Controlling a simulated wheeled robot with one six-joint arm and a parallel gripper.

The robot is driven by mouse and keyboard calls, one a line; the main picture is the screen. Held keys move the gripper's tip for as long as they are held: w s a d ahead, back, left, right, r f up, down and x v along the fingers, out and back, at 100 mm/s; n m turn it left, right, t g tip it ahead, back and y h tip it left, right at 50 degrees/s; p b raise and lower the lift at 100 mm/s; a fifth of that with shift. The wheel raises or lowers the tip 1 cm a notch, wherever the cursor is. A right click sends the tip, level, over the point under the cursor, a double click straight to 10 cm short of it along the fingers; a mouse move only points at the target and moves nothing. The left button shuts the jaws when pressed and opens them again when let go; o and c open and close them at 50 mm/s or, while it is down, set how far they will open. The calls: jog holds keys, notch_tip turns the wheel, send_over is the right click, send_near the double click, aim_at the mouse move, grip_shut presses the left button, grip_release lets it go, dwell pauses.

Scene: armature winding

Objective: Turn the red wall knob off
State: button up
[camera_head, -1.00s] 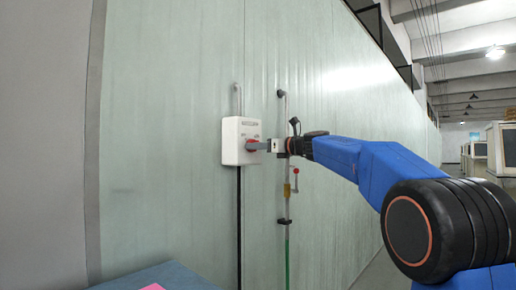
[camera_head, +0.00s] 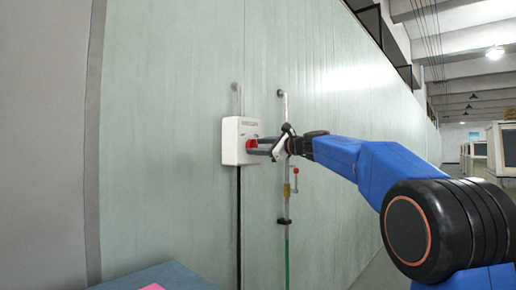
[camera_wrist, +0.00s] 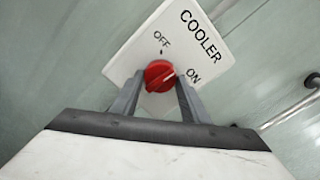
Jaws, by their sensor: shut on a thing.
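The red knob (camera_head: 251,145) sits on the front of a white wall box (camera_head: 231,139). My gripper (camera_head: 257,148) reaches it from the right. In the wrist view the knob (camera_wrist: 158,75) is between my two grey fingers, which are shut on its sides. The box face (camera_wrist: 195,45) reads COOLER, with OFF above the knob and ON to its right, and looks tilted in this view. A pale line on the knob points roughly toward ON. The parts of the knob behind the fingers are hidden.
A vertical pipe (camera_head: 283,108) with a small red-ended lever (camera_head: 295,173) runs down the wall just right of the box, close to my wrist. A blue surface (camera_head: 160,276) is at the bottom left. The pale green wall is otherwise bare nearby.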

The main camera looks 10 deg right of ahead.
jog(key=n, duration=0.5)
jog(key=shift+n, duration=2.5)
jog(key=o, duration=1)
jog(key=shift+o, duration=0.2)
jog(key=shift+d, duration=0.1)
jog(key=v, duration=1.7)
jog(key=shift+s, duration=0.15)
jog(key=shift+d+r, duration=0.1)
